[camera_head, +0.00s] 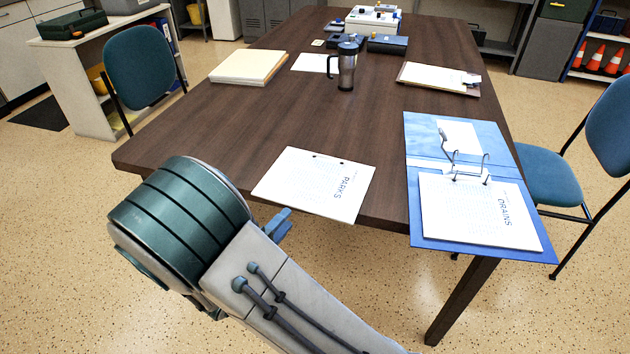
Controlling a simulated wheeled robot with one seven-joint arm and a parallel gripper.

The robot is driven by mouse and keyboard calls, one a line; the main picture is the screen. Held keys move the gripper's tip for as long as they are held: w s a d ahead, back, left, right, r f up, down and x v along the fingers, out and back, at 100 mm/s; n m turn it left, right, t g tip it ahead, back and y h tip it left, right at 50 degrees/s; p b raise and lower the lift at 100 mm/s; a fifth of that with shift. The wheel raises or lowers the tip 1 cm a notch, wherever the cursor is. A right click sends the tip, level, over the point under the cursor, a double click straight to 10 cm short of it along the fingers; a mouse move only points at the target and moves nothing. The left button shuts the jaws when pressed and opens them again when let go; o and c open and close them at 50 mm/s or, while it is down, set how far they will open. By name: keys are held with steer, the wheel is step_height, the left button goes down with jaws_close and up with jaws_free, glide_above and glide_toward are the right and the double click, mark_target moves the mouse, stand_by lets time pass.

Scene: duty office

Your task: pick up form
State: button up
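A white sheet marked "PARKS" (316,184), with punched holes along its far edge, lies flat at the table's near edge. Its near corner reaches the edge. It looks like the form, though no label says so. To its right lies an open blue ring binder (422,134), its metal rings standing up and apart. It holds sheets marked "DRAINS" (478,211) and overhangs the near edge. My arm fills the lower left foreground. A small blue-grey part behind it may belong to my gripper (277,224); the rest is hidden, and its opening cannot be made out.
Blue chairs stand left (140,66) and right (560,176). The table's middle is clear.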

steer(key=x, duration=0.4)
steer(key=shift+w+d+r, duration=0.1)
steer(key=shift+w+r, duration=0.05)
steer(key=shift+w, duration=0.05)
jaws_close()
steer(key=shift+r, duration=0.1)
